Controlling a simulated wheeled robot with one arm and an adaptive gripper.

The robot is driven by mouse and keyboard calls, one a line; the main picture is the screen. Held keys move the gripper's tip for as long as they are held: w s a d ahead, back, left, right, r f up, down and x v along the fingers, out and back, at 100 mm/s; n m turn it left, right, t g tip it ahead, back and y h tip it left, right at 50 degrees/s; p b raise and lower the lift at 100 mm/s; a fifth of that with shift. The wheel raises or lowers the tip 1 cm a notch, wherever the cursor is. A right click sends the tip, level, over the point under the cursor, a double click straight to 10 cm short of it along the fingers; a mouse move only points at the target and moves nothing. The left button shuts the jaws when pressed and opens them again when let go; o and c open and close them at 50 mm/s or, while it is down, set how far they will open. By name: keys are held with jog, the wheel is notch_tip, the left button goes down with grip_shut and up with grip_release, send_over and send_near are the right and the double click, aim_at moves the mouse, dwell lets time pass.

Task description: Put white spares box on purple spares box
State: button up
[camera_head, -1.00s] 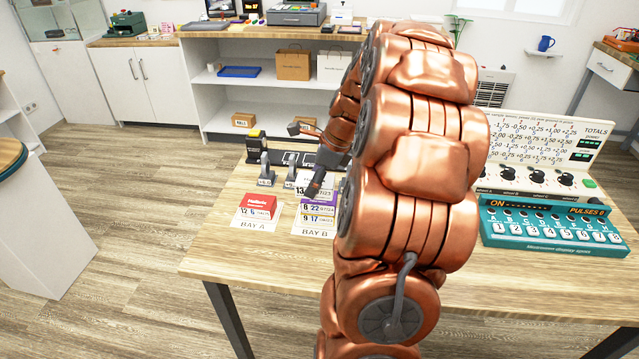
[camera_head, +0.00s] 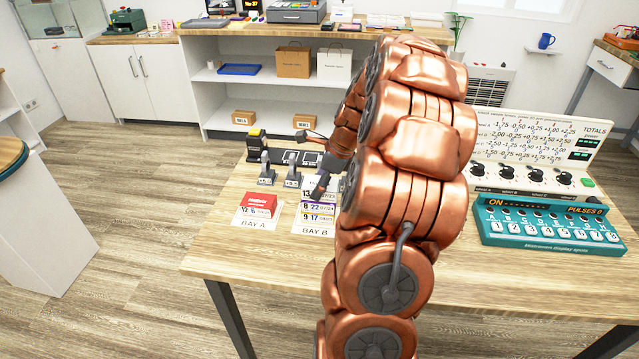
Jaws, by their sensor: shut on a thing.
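My gripper (camera_head: 318,188) is over Bay B, partly hidden by my copper arm. It is shut on the white spares box (camera_head: 307,196), which carries a number beginning 13. The white box is directly over the purple spares box (camera_head: 318,208), marked 8 and 22. They look touching or nearly so; I cannot tell if there is a small gap. Another box (camera_head: 311,218), marked 9 and 17, lies under the purple one on the Bay B sheet (camera_head: 312,230).
A red-topped box (camera_head: 259,203) sits on the Bay A sheet (camera_head: 254,224) to the left. Small grey stands (camera_head: 266,172) are behind. A teal panel (camera_head: 550,225) and a white dial console (camera_head: 530,160) stand at right. The front table strip is clear.

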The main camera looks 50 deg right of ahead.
jog(key=shift+f, duration=0.15)
jog(key=o, duration=1.2)
jog(key=b+v, duration=0.1)
jog(key=v, duration=1.1)
